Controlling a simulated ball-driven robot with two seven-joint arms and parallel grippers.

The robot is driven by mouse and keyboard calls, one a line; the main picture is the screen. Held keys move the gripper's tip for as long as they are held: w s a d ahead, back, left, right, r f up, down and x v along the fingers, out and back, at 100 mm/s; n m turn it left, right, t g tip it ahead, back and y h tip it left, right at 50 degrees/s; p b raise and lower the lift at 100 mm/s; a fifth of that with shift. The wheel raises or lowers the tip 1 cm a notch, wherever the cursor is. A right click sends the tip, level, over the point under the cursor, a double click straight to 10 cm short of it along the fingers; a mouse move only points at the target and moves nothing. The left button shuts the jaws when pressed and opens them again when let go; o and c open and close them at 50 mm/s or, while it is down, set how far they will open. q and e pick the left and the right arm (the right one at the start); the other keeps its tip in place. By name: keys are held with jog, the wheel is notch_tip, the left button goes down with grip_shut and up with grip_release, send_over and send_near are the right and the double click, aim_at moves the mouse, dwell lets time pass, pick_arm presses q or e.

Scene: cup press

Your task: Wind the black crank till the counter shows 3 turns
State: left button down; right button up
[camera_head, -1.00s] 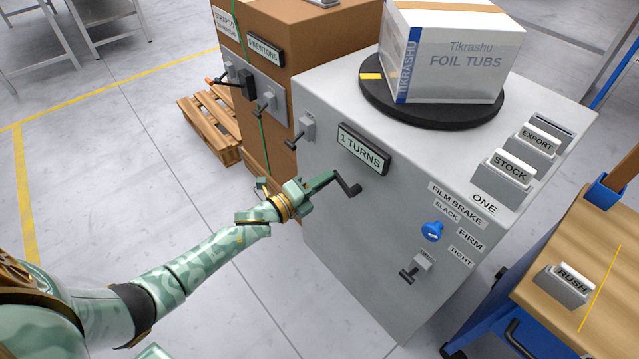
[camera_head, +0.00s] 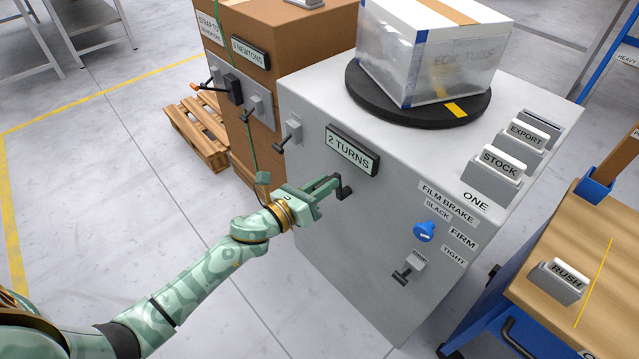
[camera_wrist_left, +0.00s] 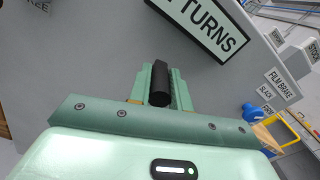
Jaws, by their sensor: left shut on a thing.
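The black crank (camera_head: 345,188) sits on the front face of the grey machine (camera_head: 320,240), just below the counter. The counter (camera_head: 352,150) reads 2 TURNS; part of it shows in the left wrist view (camera_wrist_left: 215,27). My left gripper (camera_head: 333,186) is shut on the crank's handle. In the left wrist view the dark handle (camera_wrist_left: 160,84) stands between the two green fingers. My right gripper is not in view.
A wrapped white box (camera_head: 430,55) stands on the black turntable (camera_head: 365,100) on top of the machine. A blue knob (camera_head: 424,231) and a small lever (camera_head: 409,268) are on the same face, lower right. A brown strapping machine (camera_head: 285,40) stands behind left.

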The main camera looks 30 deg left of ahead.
pick_arm(q)
jog(key=shift+s+d+f+m, duration=0.2)
jog(key=shift+d+m, duration=0.3)
jog(key=shift+m, duration=0.2)
jog(key=shift+d+m+b, duration=0.1)
jog(key=shift+m+b, duration=0.2)
jog(key=shift+s, duration=0.1)
jog(key=c, duration=1.3)
grip_release()
jog(key=shift+r, duration=0.1)
